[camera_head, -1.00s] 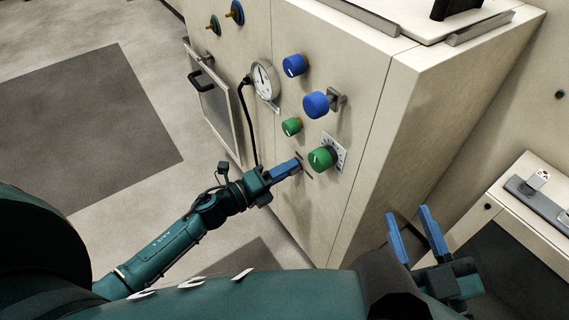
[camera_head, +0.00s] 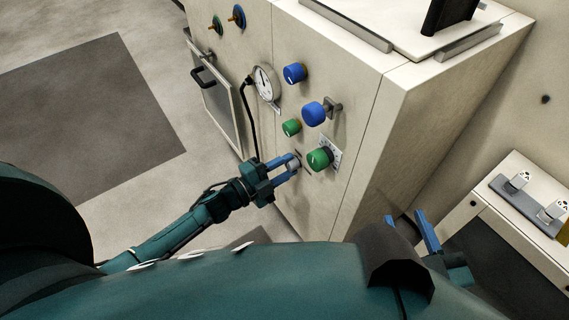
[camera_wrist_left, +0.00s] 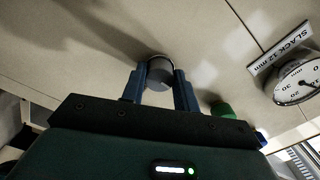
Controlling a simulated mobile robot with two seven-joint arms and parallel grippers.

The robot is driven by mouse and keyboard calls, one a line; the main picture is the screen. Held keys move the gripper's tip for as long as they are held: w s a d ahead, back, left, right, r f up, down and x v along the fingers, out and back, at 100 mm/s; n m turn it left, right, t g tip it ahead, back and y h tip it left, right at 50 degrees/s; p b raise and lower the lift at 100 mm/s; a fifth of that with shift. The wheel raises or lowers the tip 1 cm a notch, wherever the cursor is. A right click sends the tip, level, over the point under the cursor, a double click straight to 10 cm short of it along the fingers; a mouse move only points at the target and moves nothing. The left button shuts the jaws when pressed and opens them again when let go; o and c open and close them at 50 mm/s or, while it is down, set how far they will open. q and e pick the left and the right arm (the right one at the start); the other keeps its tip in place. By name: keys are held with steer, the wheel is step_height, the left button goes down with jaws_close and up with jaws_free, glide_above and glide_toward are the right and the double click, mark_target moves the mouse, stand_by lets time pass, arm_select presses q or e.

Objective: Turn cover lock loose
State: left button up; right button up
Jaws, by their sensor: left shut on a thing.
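A small round grey lock knob (camera_wrist_left: 160,72) sits on the cream cabinet front, between the two blue fingers of my left gripper (camera_wrist_left: 160,90) in the left wrist view. The fingers are shut on its sides. In the head view my left gripper (camera_head: 287,168) reaches the panel from the left, and the grey knob (camera_head: 293,163) shows between its fingertips. A slot mark lies on the panel beside it. My right gripper (camera_head: 412,222) is at lower right, its blue fingers apart and empty, partly hidden by my own arm.
A green dial knob (camera_head: 319,159) is just right of the lock. Blue knobs (camera_head: 313,114) and a smaller green knob (camera_head: 291,127) are above. A handled door (camera_head: 215,90) is further left.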

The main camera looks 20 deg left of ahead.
arm_select(q)
steer(key=shift+n, duration=0.3)
steer(key=o, duration=1)
steer(key=shift+s+a, duration=0.1)
steer(key=p+v, duration=0.2)
steer(key=v, duration=1.1)
arm_select(e)
steer(key=shift+s+d+f+m+g+h, duration=0.2)
steer(key=shift+d+m+g+h, duration=0.25)
steer(key=shift+g, duration=0.45)
arm_select(q)
steer(key=shift+r+p, duration=0.1)
steer(key=shift+p, duration=0.2)
arm_select(e)
steer(key=shift+a+r, duration=0.15)
steer(key=shift+r, duration=0.05)
